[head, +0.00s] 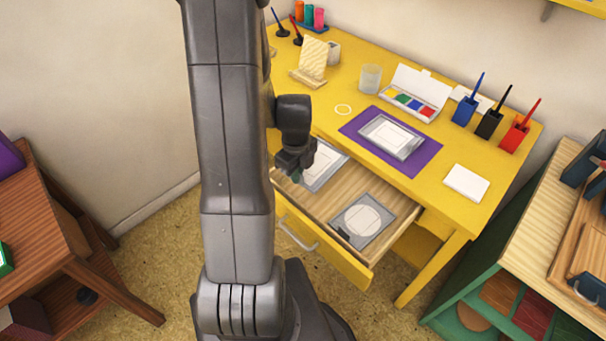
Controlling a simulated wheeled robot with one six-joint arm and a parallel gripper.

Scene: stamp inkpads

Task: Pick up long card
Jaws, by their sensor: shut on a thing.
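A grey-framed card with a long pale panel (324,168) lies at the left back of the open drawer, partly hidden by my arm. My gripper (294,175) is at its left end, shut on it near a small dark green piece. The fingertips are small and partly hidden, so the exact grip does not show. The card appears to lie at drawer level; I cannot tell whether it is lifted.
A grey frame with a round pale panel (362,221) lies in the drawer (335,195). On the yellow desk (335,112), another grey-framed card (391,137) lies on a purple mat (422,158). A white card (466,183), paint box (418,98) and glass (370,78) stand around.

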